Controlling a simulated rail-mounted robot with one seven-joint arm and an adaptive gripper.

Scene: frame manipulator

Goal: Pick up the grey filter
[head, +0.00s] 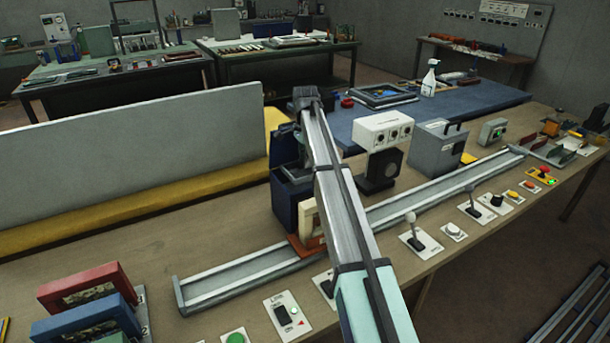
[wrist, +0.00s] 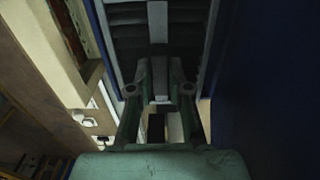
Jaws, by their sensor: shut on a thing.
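The grey filter (wrist: 128,20) shows at the top of the wrist view as a dark slatted panel with a pale grey rim and a light strip down its middle. My gripper (wrist: 160,70) is shut on this strip, with one green finger on each side. The filter's far end is out of view. In the head view, my gripper is down at the dark blue box (head: 284,200), mostly hidden behind my own arm. I cannot tell there how far the filter stands in or above the box.
The box's dark blue wall (wrist: 260,80) is close on the right in the wrist view. A cream frame (wrist: 42,50) is close on the left; it also stands beside the box on the rail (head: 235,278). A black device (head: 382,168) and switches stand to the right.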

